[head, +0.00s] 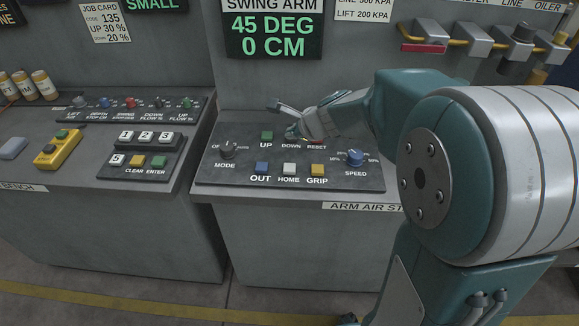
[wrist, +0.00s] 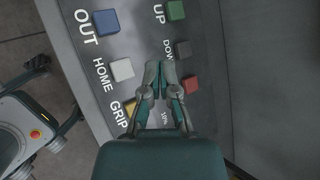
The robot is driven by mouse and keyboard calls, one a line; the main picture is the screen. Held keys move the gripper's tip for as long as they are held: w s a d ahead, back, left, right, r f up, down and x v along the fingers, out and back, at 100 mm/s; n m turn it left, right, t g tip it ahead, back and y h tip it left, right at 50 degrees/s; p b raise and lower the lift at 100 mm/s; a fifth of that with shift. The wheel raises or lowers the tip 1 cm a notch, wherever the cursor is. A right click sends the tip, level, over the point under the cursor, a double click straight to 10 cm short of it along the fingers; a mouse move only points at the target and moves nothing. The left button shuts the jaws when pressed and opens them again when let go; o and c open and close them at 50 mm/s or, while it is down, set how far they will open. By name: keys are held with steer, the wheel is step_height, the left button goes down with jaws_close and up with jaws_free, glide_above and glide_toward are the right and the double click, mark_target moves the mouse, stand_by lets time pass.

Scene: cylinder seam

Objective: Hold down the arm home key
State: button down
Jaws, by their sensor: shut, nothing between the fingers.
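The white HOME key (head: 289,168) sits in the front row of the sloped arm panel, between the blue OUT key (head: 262,168) and the yellow GRIP key (head: 317,170). The HOME key also shows in the wrist view (wrist: 122,70), left of my fingertips, with its top uncovered. My gripper (head: 292,131) is shut and empty over the panel's back row, and in the wrist view its fingertips (wrist: 160,64) are together between the HOME key and the dark DOWN key (wrist: 182,49). They are apart from the HOME key; their height above the panel is unclear.
The green UP key (head: 267,136) and red RESET key (wrist: 190,84) are near my fingers. The MODE knob (head: 227,149) and blue SPEED knob (head: 355,157) stand at the sides. A display (head: 272,36) reads 45 DEG, 0 CM. Another keypad bench (head: 140,140) is at left.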

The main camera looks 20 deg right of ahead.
mark_target(291, 167)
steer(key=shift+f, duration=0.1)
steer(key=shift+a+f, duration=0.1)
steer(key=shift+f, duration=4.25)
steer(key=shift+f, duration=0.1)
steer(key=shift+s+f, duration=0.1)
steer(key=shift+f, duration=0.1)
